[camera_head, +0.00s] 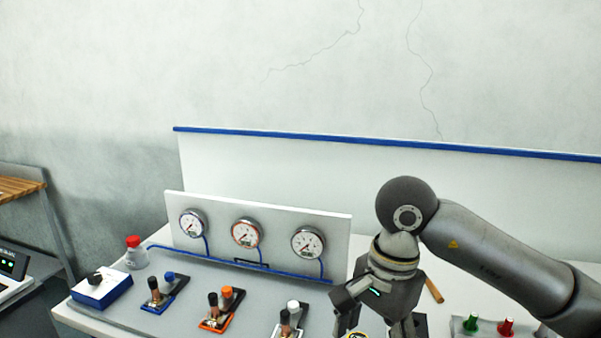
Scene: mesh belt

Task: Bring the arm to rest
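My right arm comes in from the right. Its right gripper (376,322) points down over the front right part of the bench. Its two fingers are spread apart, and the fingertips are cut off or nearly so by the lower picture edge. I see nothing held between the fingers. My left gripper is not in view.
A grey bench (225,290) carries a white panel with three gauges, a blue-and-white box (101,288), a red-capped flask (136,253) and several small valve-like fittings (216,308). Right of the gripper are a wooden stick (434,290) and green and red pieces (506,326).

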